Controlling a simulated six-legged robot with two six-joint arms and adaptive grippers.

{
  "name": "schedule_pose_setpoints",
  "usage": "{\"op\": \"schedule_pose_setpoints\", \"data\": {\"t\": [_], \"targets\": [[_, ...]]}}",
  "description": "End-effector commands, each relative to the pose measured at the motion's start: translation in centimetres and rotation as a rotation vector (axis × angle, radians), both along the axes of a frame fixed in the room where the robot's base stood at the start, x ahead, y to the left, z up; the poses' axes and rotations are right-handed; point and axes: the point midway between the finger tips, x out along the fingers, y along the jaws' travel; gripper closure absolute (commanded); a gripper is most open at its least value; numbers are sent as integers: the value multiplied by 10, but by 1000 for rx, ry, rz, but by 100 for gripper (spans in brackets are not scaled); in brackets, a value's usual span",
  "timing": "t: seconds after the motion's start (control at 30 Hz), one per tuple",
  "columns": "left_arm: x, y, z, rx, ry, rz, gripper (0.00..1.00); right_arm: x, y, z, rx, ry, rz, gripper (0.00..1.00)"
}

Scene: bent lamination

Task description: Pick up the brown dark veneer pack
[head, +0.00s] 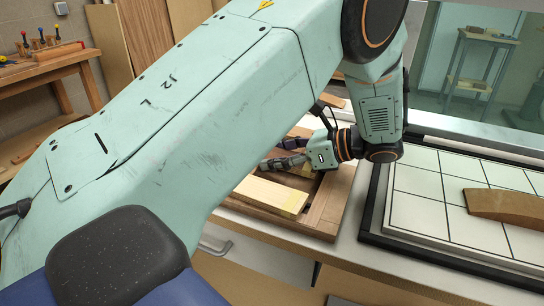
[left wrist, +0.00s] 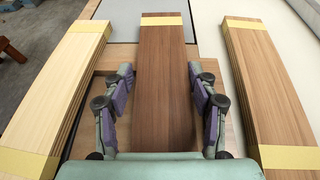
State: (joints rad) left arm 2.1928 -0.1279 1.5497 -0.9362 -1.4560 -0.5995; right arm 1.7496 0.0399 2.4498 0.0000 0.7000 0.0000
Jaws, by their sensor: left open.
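The dark brown veneer pack (left wrist: 165,105) lies lengthwise in the middle of the left wrist view, with a yellow band near its far end. My left gripper (left wrist: 160,72) is open, with one finger on each side of this pack. A small gap shows between the fingers and the pack sides, most clearly at the tips. In the head view my left gripper (head: 277,152) is over the wooden tray (head: 333,205). My own arm hides much of the tray there, and I cannot make out the dark pack. My right gripper is not in view.
A pale veneer pack (left wrist: 62,75) lies left of the dark one, and a mid-brown pack (left wrist: 265,85) lies right, both with yellow bands. In the head view, a gridded white board (head: 430,207) bears a curved wooden piece (head: 505,206) at right. A workbench (head: 55,75) stands far left.

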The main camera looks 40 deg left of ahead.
Motion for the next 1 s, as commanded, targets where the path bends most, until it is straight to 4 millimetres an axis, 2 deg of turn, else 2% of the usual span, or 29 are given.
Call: {"op": "schedule_pose_setpoints", "data": {"t": [0.2,0.7,0.9,1.0], "targets": [[2,1,0,0,0,0,42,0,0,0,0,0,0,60],[2,0,1,0,-1,0,82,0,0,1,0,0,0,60],[2,0,2,0,-1,-1,82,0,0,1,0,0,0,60],[2,0,10,1,-3,0,82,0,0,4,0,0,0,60]]}}
